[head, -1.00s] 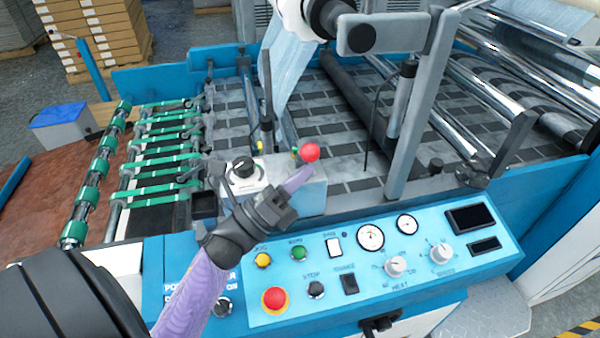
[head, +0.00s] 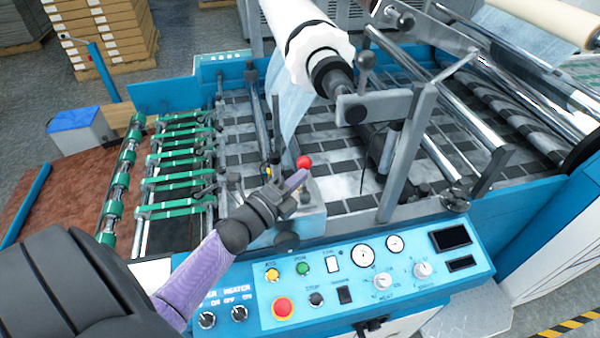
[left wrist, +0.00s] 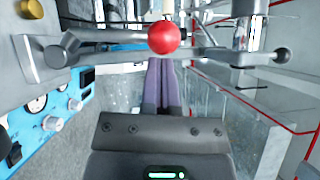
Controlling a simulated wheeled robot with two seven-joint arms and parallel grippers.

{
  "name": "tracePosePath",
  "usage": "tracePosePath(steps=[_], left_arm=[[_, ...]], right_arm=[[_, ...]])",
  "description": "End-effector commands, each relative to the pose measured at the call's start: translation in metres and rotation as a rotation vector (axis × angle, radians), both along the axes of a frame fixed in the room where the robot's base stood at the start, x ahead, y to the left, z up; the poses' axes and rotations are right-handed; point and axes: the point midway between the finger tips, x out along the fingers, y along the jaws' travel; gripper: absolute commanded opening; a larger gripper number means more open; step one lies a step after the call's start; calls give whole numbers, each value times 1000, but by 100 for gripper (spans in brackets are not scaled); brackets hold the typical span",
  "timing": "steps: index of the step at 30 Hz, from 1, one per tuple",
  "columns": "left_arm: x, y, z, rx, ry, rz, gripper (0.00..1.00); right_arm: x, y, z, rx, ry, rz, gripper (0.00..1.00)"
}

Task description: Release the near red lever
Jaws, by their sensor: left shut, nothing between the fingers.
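The near red lever's round red knob (head: 304,161) stands just above the grey block at the near side of the machine. It also shows in the left wrist view (left wrist: 164,37), at the top middle, just beyond my fingertips. My left gripper (head: 298,179) is shut and empty, with its purple fingers pressed together. In the head view its tips are just below the knob. Whether they touch the knob or its stem I cannot tell. In the wrist view the shut fingers (left wrist: 162,88) point straight at the knob. My right gripper is not in view.
A blue control panel (head: 410,290) with dials, buttons and a red stop button (head: 283,307) lies at the near side. Green belts (head: 178,187) run at the left.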

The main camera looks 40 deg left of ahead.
Motion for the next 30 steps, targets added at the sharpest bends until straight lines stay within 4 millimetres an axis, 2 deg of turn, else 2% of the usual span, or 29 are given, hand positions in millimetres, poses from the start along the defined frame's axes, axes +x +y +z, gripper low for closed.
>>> tracePosePath(steps=[1, 3, 9, 30], left_arm=[[3, 3, 8, -23, 24, -1, 0], [6, 7, 8, -68, 61, -1, 0], [14, 17, 6, -175, 153, -1, 0], [24, 28, 2, -210, 179, 0, 0]], right_arm=[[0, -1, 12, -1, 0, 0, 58], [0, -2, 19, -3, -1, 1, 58], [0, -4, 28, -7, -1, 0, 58], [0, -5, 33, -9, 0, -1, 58]])
